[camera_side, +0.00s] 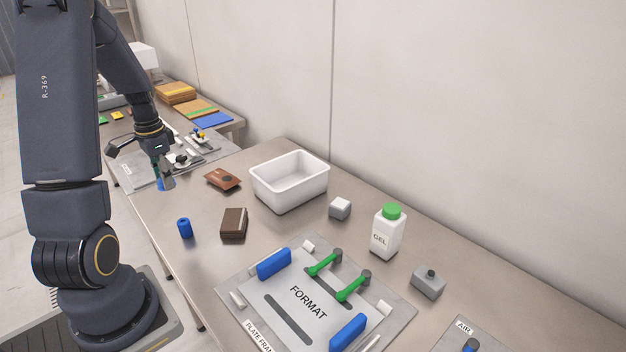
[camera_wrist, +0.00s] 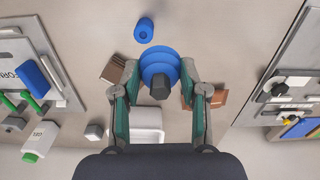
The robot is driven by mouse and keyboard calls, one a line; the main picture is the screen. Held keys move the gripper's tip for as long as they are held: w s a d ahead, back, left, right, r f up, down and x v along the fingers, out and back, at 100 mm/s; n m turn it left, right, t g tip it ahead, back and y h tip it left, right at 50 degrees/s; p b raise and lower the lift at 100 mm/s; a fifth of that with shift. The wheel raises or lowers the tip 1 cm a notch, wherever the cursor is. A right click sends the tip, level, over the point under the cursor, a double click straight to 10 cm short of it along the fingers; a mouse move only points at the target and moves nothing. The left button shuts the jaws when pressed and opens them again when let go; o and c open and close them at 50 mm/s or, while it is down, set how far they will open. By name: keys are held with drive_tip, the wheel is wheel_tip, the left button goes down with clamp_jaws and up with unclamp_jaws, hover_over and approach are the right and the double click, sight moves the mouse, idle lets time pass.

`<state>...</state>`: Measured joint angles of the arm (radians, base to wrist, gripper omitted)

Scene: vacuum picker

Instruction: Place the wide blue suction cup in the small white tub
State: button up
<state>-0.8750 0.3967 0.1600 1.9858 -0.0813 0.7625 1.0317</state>
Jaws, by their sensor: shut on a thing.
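The wide blue suction cup (camera_wrist: 159,62) has stacked round rings and a dark grey fitting. In the wrist view it sits between the fingers of my gripper (camera_wrist: 160,82), which is shut on it. In the side view my gripper (camera_side: 164,178) is over the far left part of the table, with a bit of the blue cup (camera_side: 160,185) showing below it. I cannot tell whether the cup touches the table. The small white tub (camera_side: 290,190) stands empty on the table, to the right of my gripper. In the wrist view the tub (camera_wrist: 148,120) is partly hidden by my gripper.
A small blue cylinder (camera_side: 185,228), a dark brown block (camera_side: 234,223) and a reddish-brown flat piece (camera_side: 222,179) lie near the tub. A grey-white block (camera_side: 340,208), a gel bottle (camera_side: 388,232) and the format plate (camera_side: 310,300) are to the right. A wall runs behind.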

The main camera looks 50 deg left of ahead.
drive_tip(key=w+m, duration=1)
drive_tip(key=w, duration=1.1)
drive_tip(key=w+d+f+m, duration=0.3)
drive_tip(key=w+d, duration=0.3)
drive_tip(key=w, duration=0.3)
drive_tip(key=shift+m, duration=0.6)
drive_tip(key=d+f, duration=0.1)
drive_tip(key=f, duration=0.1)
drive_tip(key=w+d+f, duration=0.1)
drive_tip(key=f, duration=0.1)
drive_tip(key=d+f, duration=0.1)
drive_tip(key=f, duration=0.2)
drive_tip(key=shift+w+d+f, duration=0.1)
drive_tip(key=shift+w+d, duration=0.15)
drive_tip(key=shift+d, duration=0.15)
drive_tip(key=shift+f, duration=2.25)
drive_tip(key=shift+f, duration=0.15)
drive_tip(key=o, duration=0.8)
drive_tip(key=shift+o, duration=0.2)
